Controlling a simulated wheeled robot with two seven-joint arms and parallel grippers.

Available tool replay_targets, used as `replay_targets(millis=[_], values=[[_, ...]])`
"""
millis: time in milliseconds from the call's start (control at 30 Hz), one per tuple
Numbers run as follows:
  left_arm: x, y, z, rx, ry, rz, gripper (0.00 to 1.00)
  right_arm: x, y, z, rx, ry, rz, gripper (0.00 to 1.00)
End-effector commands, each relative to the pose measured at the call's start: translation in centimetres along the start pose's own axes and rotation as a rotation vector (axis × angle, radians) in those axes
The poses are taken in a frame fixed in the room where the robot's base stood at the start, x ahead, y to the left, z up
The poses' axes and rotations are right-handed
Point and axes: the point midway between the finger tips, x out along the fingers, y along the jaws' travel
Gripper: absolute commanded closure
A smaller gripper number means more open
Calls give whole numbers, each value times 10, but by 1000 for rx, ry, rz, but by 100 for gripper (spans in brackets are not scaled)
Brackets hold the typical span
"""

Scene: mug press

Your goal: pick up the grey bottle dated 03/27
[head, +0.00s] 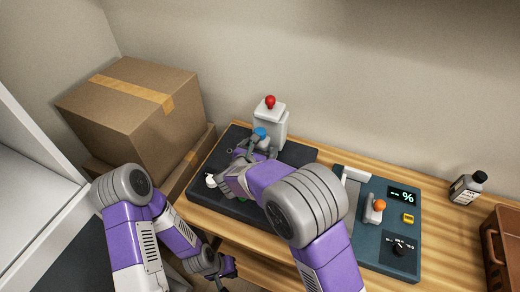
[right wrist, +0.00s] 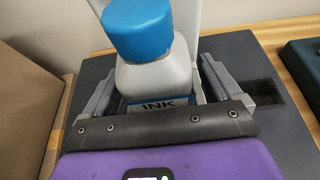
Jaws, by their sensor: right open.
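A pale grey bottle with a blue cap and a label reading INK (right wrist: 157,75) stands between the fingers of my right gripper (right wrist: 161,82) in the right wrist view. The fingers are open on either side of it, with a gap visible at the right. In the head view its blue cap (head: 261,132) shows in front of the press. Another grey bottle (head: 465,190), with a black cap and dark label, stands at the far right. No date is readable on either bottle. My left gripper (head: 226,268) hangs low near the table's front edge; its jaw opening is unclear.
A grey press with a red knob (head: 270,119) stands on a dark base (head: 301,153). Right of it is a teal control panel (head: 383,250) with a display and knobs. Cardboard boxes (head: 135,110) stand left; a brown crate (head: 502,250) stands right. Wood is bare behind the panel.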

Motion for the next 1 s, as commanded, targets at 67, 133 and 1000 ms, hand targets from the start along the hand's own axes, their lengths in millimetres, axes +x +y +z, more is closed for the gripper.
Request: replay_targets(millis=[67, 133, 1000], values=[[0, 0, 0, 0, 0, 0, 100, 2, 0, 0, -1, 0, 1, 8], [0, 0, 0, 0, 0, 0, 100, 2, 0, 0, -1, 0, 1, 8], [-1, 1, 0, 0, 0, 0, 100, -1, 0, 6, 2, -3, 2, 91]])
